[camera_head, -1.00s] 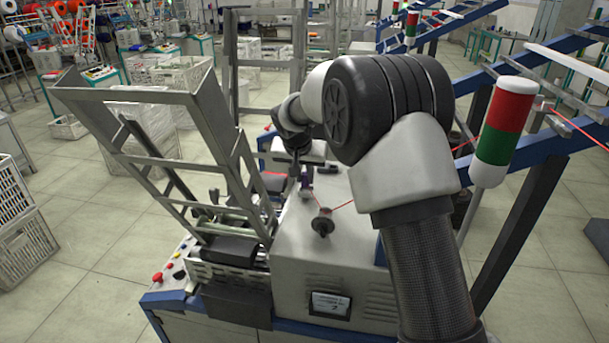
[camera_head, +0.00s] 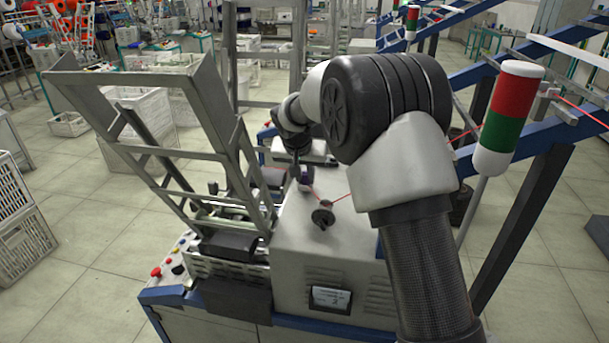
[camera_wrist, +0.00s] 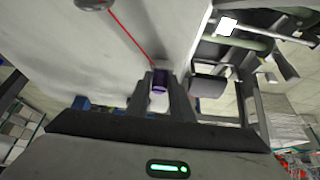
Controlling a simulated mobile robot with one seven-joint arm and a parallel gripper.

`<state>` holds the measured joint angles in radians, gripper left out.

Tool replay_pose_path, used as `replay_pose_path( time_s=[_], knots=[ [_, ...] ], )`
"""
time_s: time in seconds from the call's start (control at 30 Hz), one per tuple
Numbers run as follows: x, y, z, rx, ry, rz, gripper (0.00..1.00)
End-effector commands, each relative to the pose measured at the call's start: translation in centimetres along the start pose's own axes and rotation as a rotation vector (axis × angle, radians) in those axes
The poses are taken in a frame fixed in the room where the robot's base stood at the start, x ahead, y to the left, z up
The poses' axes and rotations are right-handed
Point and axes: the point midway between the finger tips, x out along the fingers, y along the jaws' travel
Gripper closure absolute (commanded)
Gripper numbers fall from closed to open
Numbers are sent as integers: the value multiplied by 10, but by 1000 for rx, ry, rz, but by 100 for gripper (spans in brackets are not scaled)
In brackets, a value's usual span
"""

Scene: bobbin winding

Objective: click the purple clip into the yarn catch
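The purple clip (camera_wrist: 160,83) sits between the two fingers of my gripper (camera_wrist: 161,84) in the wrist view, with both fingers close against its sides. A red yarn runs from the clip up to a round dark guide (camera_wrist: 95,4). In the head view the clip (camera_head: 305,185) is small, under my gripper (camera_head: 298,172), above the top of the grey machine housing (camera_head: 320,250). The yarn goes from it to the dark guide (camera_head: 323,215) and on to the right behind my arm. I cannot make out the yarn catch for certain.
A tilted metal frame (camera_head: 160,95) stands left of my gripper, beside the winding rollers (camera_head: 228,243). A red, white and green signal lamp (camera_head: 508,118) stands to the right. A red button (camera_head: 156,272) is at the front left. A blue rack runs behind the lamp.

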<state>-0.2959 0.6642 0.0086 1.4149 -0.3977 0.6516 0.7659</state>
Motion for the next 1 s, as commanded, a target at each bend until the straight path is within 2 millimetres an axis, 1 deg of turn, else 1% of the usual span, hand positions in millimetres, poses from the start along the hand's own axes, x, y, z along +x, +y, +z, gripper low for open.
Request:
replay_pose_path(
  time_s=[0.03, 0.1, 0.37, 0.47, 0.53, 0.67, 1.0],
  knots=[
    [0, 0, 0, 0, 1, 0, 70],
    [0, 0, 0, 0, 1, 0, 60],
    [-1, 0, 0, 0, 1, 0, 60],
    [-5, 0, -1, 0, 2, -1, 60],
    [-13, 0, -1, 0, 3, -1, 60],
    [-38, -1, -2, 0, 5, -2, 60],
    [-122, -1, -1, -1, 4, -3, 60]
  ],
)
